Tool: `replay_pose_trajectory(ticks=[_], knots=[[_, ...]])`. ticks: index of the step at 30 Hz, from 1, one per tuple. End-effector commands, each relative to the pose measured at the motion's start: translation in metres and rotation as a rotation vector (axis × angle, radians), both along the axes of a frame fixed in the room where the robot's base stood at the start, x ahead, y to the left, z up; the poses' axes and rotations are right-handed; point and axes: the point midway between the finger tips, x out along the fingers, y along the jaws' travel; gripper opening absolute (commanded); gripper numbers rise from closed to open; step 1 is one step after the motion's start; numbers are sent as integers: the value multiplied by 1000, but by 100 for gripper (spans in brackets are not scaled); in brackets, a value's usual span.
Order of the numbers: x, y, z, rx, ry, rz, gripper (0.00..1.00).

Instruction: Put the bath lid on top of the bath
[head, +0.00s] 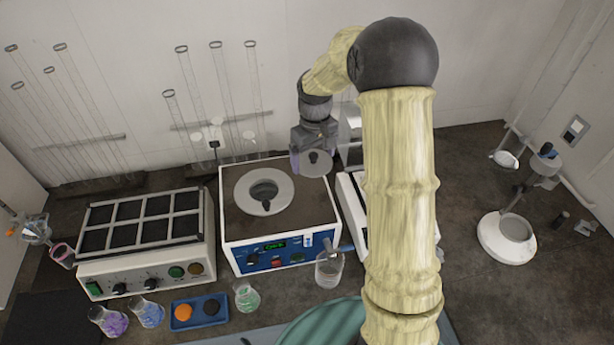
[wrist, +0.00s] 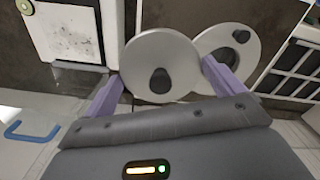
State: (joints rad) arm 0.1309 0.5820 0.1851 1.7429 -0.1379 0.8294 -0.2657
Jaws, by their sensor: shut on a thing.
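The bath (head: 325,205) is a white box with a blue front panel and a dark top, in the middle of the head view. A wide grey ring (head: 246,188) around a dark round opening sits on its top; the ring also shows in the wrist view (wrist: 222,50). The bath lid (head: 316,168) is a grey disc with a black knob. My gripper (head: 313,157) is shut on the lid, with its purple fingers at opposite sides of the rim in the wrist view (wrist: 162,67). The lid appears over the bath's back right corner, right of the ring; its height is unclear.
A white heater block with dark panels (head: 140,282) stands left of the bath. A glass beaker (head: 329,270) and flasks (head: 246,296) stand in front. A white device (head: 352,205) is close on the right, partly hidden by my arm. Tall tubes (head: 228,90) stand behind.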

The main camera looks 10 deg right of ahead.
Motion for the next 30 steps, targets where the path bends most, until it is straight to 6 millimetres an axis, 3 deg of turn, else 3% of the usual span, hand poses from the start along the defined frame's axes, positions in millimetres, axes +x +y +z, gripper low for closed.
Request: replay_pose_trajectory(ticks=[10, 21, 30], knots=[[0, 11, -3, 1, 1, 20, 70], [0, 5, -58, -1, 2, 9, 70], [0, 5, -63, 0, 0, 9, 70]])
